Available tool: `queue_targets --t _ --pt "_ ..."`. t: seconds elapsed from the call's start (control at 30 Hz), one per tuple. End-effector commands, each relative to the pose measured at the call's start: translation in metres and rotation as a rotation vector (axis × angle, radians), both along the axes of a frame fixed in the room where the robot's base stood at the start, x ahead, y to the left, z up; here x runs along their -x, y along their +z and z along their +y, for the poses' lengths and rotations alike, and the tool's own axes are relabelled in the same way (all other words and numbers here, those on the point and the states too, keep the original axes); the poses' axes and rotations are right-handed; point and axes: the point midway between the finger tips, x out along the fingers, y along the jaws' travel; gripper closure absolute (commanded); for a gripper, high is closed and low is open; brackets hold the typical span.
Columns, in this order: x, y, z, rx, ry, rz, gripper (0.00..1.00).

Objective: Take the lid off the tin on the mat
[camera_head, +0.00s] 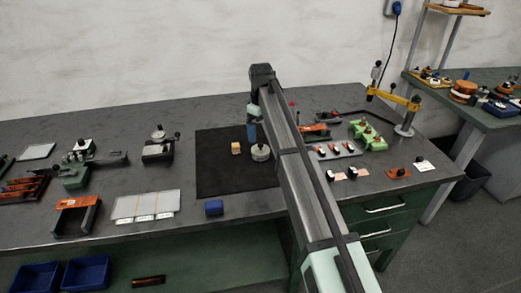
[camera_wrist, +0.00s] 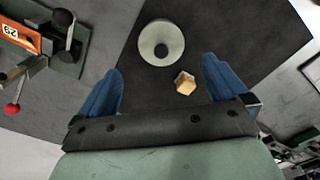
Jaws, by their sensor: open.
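The tin (camera_head: 261,153) is a small pale grey round tin near the right side of the dark mat (camera_head: 217,181). In the wrist view the tin (camera_wrist: 147,50) shows from above as a pale disc with a dark, knob-like round centre, so its lid appears to be on. My gripper (camera_head: 252,138) is above the mat, close to the tin, with blue fingers. In the wrist view my gripper (camera_wrist: 162,65) is open and empty. The tin lies ahead between the fingertip lines and appears apart from both fingers. My arm hides part of the mat's right edge.
A small orange-tan block (camera_head: 236,147) lies on the mat left of the tin; it also shows in the wrist view (camera_wrist: 185,84). A blue block (camera_head: 214,208) sits at the mat's front edge. Fixtures and trays stand on both sides. The mat's front left is clear.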

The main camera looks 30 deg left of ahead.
Motion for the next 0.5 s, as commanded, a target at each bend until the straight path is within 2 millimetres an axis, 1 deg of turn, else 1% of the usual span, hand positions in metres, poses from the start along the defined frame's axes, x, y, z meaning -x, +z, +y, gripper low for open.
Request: queue_targets --t 0.03,0.1,0.33,0.5 --pt "0.001 -0.009 -0.001 0.002 0.000 0.001 0.00" --pt "0.000 -0.016 -0.001 0.001 -0.001 0.000 0.00" --pt "0.000 -0.027 0.000 0.000 -0.001 0.000 0.00" --pt "0.002 -0.046 -0.001 0.001 -0.001 0.000 0.00"
